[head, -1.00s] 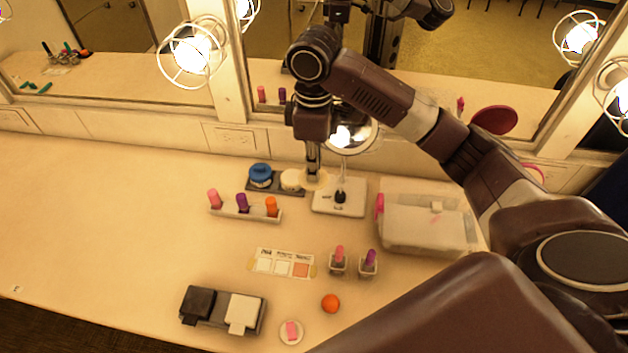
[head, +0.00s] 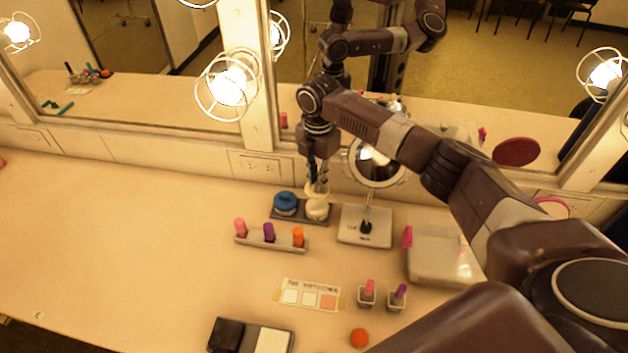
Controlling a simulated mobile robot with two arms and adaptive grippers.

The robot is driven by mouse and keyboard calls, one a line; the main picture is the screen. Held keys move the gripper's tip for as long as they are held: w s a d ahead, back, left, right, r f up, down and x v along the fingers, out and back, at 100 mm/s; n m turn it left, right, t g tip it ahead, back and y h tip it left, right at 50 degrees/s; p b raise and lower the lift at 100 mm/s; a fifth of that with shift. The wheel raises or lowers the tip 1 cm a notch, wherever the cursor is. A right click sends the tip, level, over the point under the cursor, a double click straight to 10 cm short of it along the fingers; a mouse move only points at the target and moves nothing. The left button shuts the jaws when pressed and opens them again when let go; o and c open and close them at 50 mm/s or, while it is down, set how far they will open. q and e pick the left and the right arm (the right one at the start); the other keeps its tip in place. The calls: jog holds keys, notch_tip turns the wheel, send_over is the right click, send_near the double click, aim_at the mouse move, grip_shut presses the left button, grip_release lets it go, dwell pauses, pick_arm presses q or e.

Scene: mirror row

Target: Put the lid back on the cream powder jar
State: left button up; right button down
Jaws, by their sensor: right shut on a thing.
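My right gripper (head: 317,183) is shut on a pale cream lid (head: 316,193), seen small and partly covered by the fingers. The cream powder jar (head: 318,209) stands on a dark tray (head: 293,219), beside a jar with a blue top (head: 285,203). In the picture the lid is just above the cream jar, near its far edge. I cannot tell if it touches the jar. My left gripper is out of view.
A round mirror on a pale base (head: 352,234) stands close right of the tray. A lipstick rack (head: 255,243) is in front. A clear box (head: 437,260) is at the right, a label card (head: 309,295) nearer. The left counter is clear.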

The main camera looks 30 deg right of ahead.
jog(key=shift+w+f, duration=0.1)
jog(key=shift+f, duration=0.15)
jog(key=shift+d+f+b, duration=0.1)
jog(key=shift+f+b, duration=0.65)
jog(key=shift+b, duration=0.3)
notch_tip(320, 180, down, 2)
jog(key=shift+f+b, duration=0.1)
jog(key=shift+b, duration=1.15)
jog(key=shift+f+b, duration=0.35)
jog(key=shift+f, duration=0.8)
jog(key=shift+r+p, duration=0.1)
jog(key=shift+p, duration=0.6)
jog(key=shift+f, duration=0.2)
jog(key=shift+p, duration=0.55)
